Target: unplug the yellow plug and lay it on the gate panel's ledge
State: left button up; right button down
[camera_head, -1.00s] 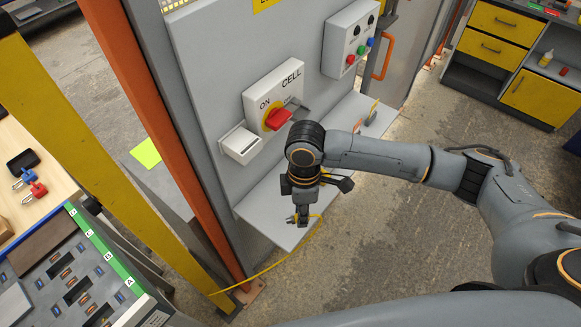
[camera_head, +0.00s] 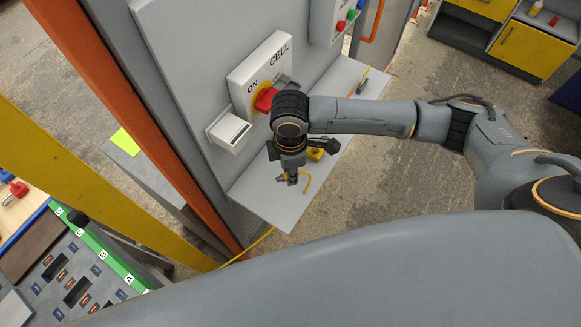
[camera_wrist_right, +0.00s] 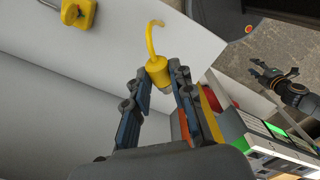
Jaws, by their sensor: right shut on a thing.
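The yellow plug (camera_wrist_right: 158,72) is between the fingers of my right gripper (camera_wrist_right: 160,95) in the right wrist view, its yellow cord curving up from it. In the head view my right gripper (camera_head: 291,180) points down over the grey ledge (camera_head: 285,212) of the gate panel (camera_head: 185,65), shut on the plug, which is mostly hidden there. Whether the plug touches the ledge cannot be told. My left gripper (camera_wrist_right: 275,75) shows small at the right of the right wrist view, fingers apart, away from the ledge.
A yellow padlock (camera_head: 315,154) lies on the ledge beside my right gripper. A white box (camera_head: 228,132) and a red-handled switch (camera_head: 264,99) are on the panel above. An orange post (camera_head: 130,115) stands left. The ledge's near corner is clear.

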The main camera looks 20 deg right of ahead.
jog(key=shift+s+f, duration=0.1)
jog(key=shift+f, duration=0.65)
jog(key=shift+f+b, duration=0.3)
jog(key=shift+f, duration=0.05)
jog(key=shift+f+b, duration=0.35)
jog(key=shift+f, duration=0.55)
jog(key=shift+f+b, duration=0.35)
jog(key=shift+f, duration=0.6)
pick_arm(q)
jog(key=f, duration=0.2)
jog(key=shift+w+f, duration=0.25)
jog(key=shift+f, duration=0.1)
pick_arm(e)
jog(key=shift+f, duration=0.35)
pick_arm(q)
jog(key=shift+w, duration=0.2)
pick_arm(e)
jog(key=c, duration=1.1)
grip_release()
pick_arm(q)
jog(key=shift+w, duration=0.15)
jog(key=shift+a, duration=0.2)
pick_arm(e)
jog(key=shift+r, duration=0.1)
